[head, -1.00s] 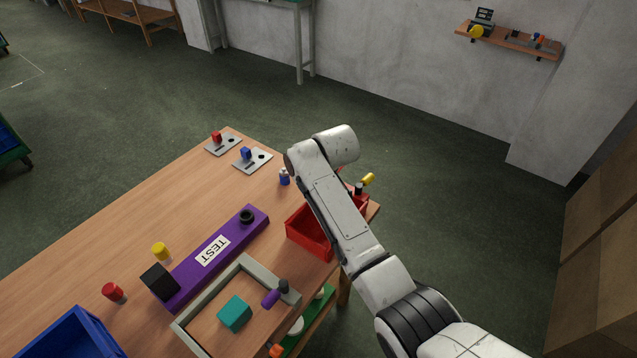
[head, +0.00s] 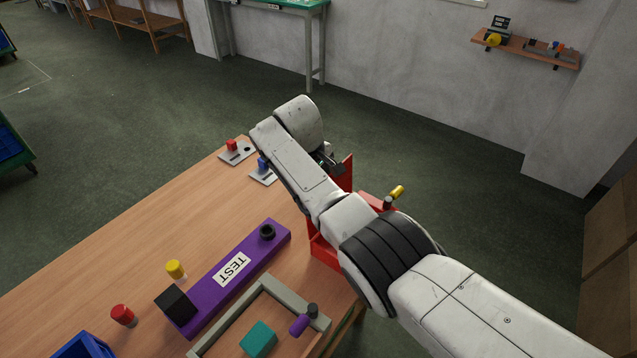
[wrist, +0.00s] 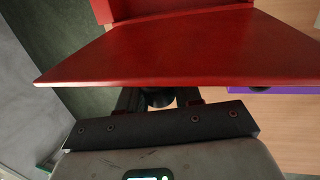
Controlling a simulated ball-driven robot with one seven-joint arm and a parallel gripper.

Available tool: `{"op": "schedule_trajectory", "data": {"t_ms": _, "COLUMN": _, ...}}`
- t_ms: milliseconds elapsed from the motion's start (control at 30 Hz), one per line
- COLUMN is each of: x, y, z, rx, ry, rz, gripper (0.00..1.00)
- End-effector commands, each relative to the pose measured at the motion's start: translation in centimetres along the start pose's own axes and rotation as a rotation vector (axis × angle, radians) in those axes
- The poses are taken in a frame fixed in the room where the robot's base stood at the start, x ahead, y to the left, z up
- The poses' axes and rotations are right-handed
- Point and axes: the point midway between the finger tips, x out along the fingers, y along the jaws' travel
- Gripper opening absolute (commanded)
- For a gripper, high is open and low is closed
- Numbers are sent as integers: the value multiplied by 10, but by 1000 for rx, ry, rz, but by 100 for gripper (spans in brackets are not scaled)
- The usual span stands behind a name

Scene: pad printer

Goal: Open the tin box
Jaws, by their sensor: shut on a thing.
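The red box (head: 322,252), which I take for the tin box, stands at the right edge of the table, partly hidden behind my arm. A red panel, seemingly its lid (head: 347,172), stands steeply raised beyond my arm. In the wrist view a broad red panel (wrist: 170,48) fills the upper middle. My gripper (wrist: 160,98) is shut at this panel's near edge, with a dark round piece between the fingers. The exact contact is mostly hidden under the panel. In the head view my gripper (head: 330,163) shows only slightly, close beside the raised panel.
A yellow-tipped lever (head: 395,196) stands right of my arm. A purple TEST block (head: 245,262) and a grey frame (head: 232,322) with a teal block (head: 259,339) lie nearer. Small plates with red (head: 232,146) and blue (head: 263,163) pieces lie behind. The table's left side is fairly clear.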

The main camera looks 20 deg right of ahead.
Motion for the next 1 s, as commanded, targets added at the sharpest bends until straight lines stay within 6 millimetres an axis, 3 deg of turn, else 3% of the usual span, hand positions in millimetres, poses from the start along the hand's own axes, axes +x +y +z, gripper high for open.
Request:
{"op": "schedule_trajectory", "data": {"t_ms": 400, "x": 2, "y": -1, "z": -1, "rx": -2, "ry": 0, "rz": -1, "gripper": 0}}
{"op": "schedule_trajectory", "data": {"t_ms": 433, "x": 2, "y": -1, "z": -1, "rx": -2, "ry": 0, "rz": -1, "gripper": 36}}
{"op": "schedule_trajectory", "data": {"t_ms": 600, "x": 2, "y": -1, "z": 0, "rx": -2, "ry": -2, "rz": -2, "gripper": 52}}
{"op": "schedule_trajectory", "data": {"t_ms": 1000, "x": -9, "y": 0, "z": -1, "rx": -2, "ry": -2, "rz": -1, "gripper": 55}}
